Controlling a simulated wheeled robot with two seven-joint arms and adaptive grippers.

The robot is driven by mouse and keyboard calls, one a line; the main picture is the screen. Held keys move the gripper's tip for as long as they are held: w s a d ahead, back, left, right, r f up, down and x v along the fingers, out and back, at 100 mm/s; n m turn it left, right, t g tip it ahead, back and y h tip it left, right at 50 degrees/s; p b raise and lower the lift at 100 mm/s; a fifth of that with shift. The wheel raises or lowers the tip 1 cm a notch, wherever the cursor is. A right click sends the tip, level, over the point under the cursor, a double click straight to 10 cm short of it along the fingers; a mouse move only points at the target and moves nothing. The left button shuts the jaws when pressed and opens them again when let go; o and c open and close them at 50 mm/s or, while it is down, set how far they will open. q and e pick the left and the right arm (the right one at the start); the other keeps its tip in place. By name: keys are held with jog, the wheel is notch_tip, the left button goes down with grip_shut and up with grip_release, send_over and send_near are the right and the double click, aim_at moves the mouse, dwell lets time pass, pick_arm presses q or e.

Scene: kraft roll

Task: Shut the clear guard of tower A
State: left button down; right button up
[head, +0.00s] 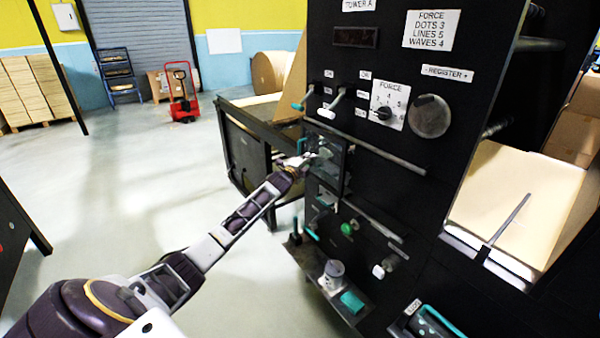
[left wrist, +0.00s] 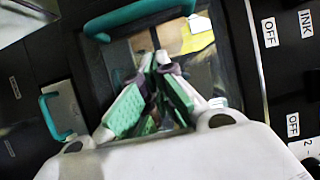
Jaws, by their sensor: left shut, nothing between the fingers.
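Tower A (head: 367,6) is a dark upright panel on the right of the head view. Its clear guard (head: 335,176) is a small framed see-through pane low on the left part of that panel. In the left wrist view the pane (left wrist: 205,65) fills the middle, with a teal handle (left wrist: 140,14) along its upper edge. My left gripper (head: 308,160) is in front of the guard, shut and empty. Its green-padded fingers (left wrist: 155,62) point at the pane; I cannot tell whether they touch it. Whether the guard is fully flush is unclear. My right gripper is not in view.
Teal and white levers (head: 335,101) and a force dial (head: 384,112) sit above the guard. A green button (head: 347,229) and a ledge with a grey knob (head: 333,270) sit below. A dark bench (head: 245,140) stands behind.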

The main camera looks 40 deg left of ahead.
pick_arm(q)
jog(key=shift+s+d+r, duration=0.15)
jog(key=shift+s+d, duration=0.15)
jog(key=shift+d, duration=0.15)
jog(key=s+b, duration=0.1)
jog(key=s, duration=0.8)
jog(key=shift+s+d, duration=0.2)
jog(key=shift+d, duration=0.1)
dwell(0.3)
dwell(0.8)
